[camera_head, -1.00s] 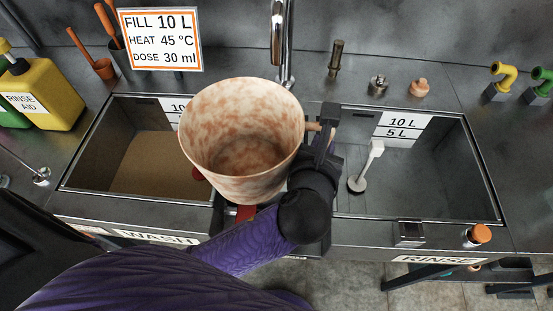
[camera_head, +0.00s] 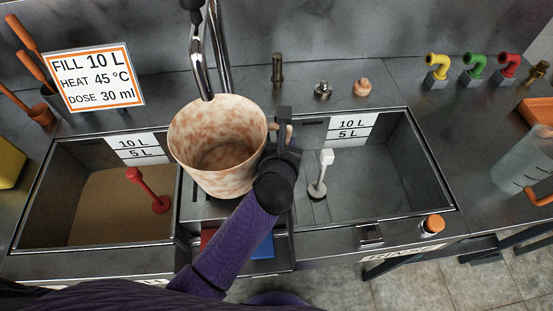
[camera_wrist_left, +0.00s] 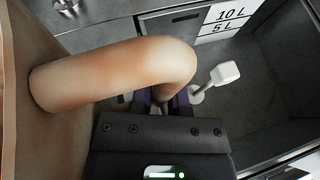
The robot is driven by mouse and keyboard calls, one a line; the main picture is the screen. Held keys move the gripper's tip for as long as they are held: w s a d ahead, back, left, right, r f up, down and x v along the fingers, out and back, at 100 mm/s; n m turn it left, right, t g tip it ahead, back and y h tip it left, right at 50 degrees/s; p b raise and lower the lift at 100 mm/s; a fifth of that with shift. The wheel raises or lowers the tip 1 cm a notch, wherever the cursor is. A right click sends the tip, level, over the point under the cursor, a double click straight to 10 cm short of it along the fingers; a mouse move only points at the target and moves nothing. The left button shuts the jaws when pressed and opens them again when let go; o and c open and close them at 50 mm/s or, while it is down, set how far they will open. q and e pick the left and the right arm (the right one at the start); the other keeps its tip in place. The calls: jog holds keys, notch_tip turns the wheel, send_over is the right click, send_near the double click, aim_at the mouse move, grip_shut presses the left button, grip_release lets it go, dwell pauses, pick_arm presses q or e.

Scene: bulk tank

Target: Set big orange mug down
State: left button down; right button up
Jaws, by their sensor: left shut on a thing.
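The big orange mug (camera_head: 222,140) is pale with mottled orange-brown patches. It is upright with its open mouth facing up, and it looks empty. My left gripper (camera_head: 284,130) is shut on its handle, at the mug's right side. In the left wrist view the orange handle (camera_wrist_left: 120,72) crosses in front of my left gripper (camera_wrist_left: 165,105). The mug appears over the strip between the two basins; whether its base touches anything is hidden. My right gripper is not in view.
The left basin (camera_head: 60,150) holds brown liquid and a red plunger (camera_head: 155,200). The right basin (camera_head: 440,185) looks empty, with a white plunger (camera_head: 322,172). A faucet (camera_head: 205,70) stands right behind the mug. A clear jug (camera_head: 522,165) is at far right.

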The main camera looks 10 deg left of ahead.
pick_arm(q)
notch_tip(320, 180, down, 5)
jog(key=shift+r+b, duration=0.15)
jog(key=shift+b, duration=0.95)
jog(key=c, duration=0.6)
grip_release()
jog(key=shift+p+v, duration=2.25)
jog(key=shift+v, duration=3.85)
